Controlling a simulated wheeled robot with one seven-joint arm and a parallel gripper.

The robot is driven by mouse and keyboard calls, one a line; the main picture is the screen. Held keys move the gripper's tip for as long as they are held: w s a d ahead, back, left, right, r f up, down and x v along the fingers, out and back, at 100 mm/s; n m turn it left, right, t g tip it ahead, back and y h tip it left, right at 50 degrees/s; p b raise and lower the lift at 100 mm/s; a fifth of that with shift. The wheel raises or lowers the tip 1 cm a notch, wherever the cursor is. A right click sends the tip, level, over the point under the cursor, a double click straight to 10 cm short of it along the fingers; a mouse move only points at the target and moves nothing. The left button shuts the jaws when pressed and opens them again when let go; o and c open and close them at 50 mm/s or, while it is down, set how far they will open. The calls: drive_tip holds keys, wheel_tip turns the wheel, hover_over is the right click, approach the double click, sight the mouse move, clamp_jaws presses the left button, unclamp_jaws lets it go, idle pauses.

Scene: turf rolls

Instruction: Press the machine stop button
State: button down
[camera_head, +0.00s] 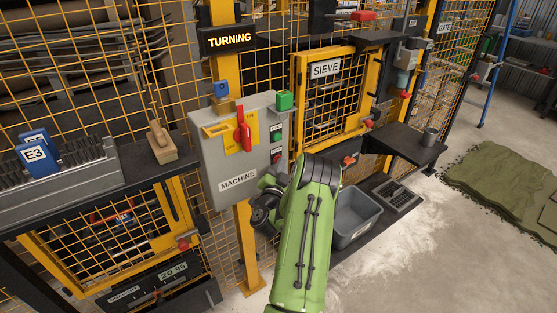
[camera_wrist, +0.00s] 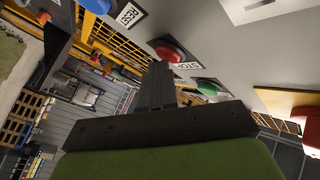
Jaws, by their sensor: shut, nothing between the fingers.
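The red stop button (camera_wrist: 170,51) with a STOP label is on a pale panel in the wrist view. My gripper (camera_wrist: 160,70) is shut and empty, its dark fingertips just below and left of that button in the picture. I cannot tell whether they touch it. In the head view the grey MACHINE box (camera_head: 213,158) carries buttons on its right side, with a small red one (camera_head: 276,156) low down. My green arm reaches up to just below and right of the box; the fingertips are hard to make out there.
A green button (camera_wrist: 208,87) and a blue button (camera_wrist: 97,4) with its own label flank the red one. The box front has a red rotary switch (camera_head: 243,133) on a yellow plate. A yellow mesh fence surrounds it. A grey bin (camera_head: 355,220) stands right of my arm.

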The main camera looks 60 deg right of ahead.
drive_tip(key=shift+s+a+b, duration=0.4)
drive_tip(key=shift+s+b, duration=0.3)
drive_tip(key=shift+b, duration=0.15)
drive_tip(key=s+b, duration=0.1)
drive_tip(key=s+a+b, duration=0.1)
drive_tip(key=s+b, duration=0.1)
drive_tip(key=s+a+b, duration=0.1)
drive_tip(key=b, duration=0.1)
drive_tip(key=shift+s+a, duration=0.1)
drive_tip(key=shift+s, duration=0.15)
